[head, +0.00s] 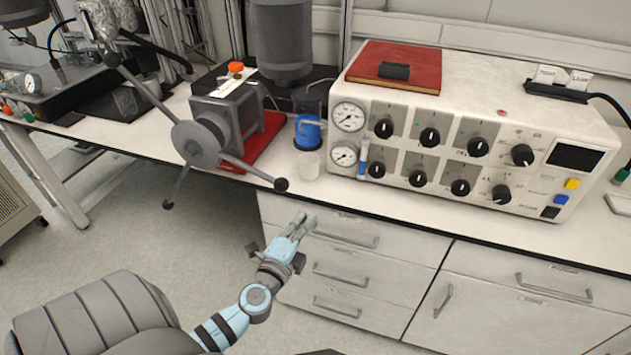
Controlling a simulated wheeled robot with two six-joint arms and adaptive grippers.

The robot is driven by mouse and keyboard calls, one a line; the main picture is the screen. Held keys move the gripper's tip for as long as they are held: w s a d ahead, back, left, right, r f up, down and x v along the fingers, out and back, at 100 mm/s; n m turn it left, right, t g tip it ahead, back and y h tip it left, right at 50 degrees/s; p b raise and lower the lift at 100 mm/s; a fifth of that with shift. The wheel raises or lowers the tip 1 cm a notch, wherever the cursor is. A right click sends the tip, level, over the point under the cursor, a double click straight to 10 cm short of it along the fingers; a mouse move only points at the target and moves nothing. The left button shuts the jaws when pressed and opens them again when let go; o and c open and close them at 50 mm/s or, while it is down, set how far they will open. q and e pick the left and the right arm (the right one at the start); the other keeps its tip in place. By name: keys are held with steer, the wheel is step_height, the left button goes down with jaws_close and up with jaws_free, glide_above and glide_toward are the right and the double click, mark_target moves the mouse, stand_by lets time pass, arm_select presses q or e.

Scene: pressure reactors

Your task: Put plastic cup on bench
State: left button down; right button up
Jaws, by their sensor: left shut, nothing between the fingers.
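A small translucent whitish plastic cup (310,164) stands upright near the front edge of the bench (395,200), just in front of a blue object. It appears to rest on the bench top. My left gripper (301,222) is shut and empty. It is in front of the drawers, lower in the picture than the cup and apart from it. My right gripper is not in view.
A white control box (470,130) with gauges and knobs fills the bench right of the cup. A grey clamp with a long-armed handwheel (198,143) stands to the left, its arms overhanging the edge. White drawers (345,262) are below.

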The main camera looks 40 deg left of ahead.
mark_target(311, 173)
arm_select(q)
steer(key=x, duration=0.3)
steer(key=r+x, duration=0.1)
steer(key=x, duration=0.6)
steer(key=shift+w+r, duration=0.25)
steer(key=shift+w, duration=0.1)
steer(key=shift+w+a+f, duration=0.1)
steer(key=shift+w+a, duration=0.15)
steer(key=shift+a, duration=0.35)
steer(key=shift+w+a, duration=0.3)
steer(key=shift+a, duration=0.3)
steer(key=shift+w+a+b, duration=0.2)
steer(key=shift+a+b, duration=0.15)
steer(key=shift+a, duration=0.15)
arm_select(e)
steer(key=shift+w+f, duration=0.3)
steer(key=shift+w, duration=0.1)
arm_select(q)
steer(key=a+b, duration=0.1)
steer(key=w+a+b, duration=0.1)
steer(key=a, duration=0.1)
steer(key=shift+w, duration=0.45)
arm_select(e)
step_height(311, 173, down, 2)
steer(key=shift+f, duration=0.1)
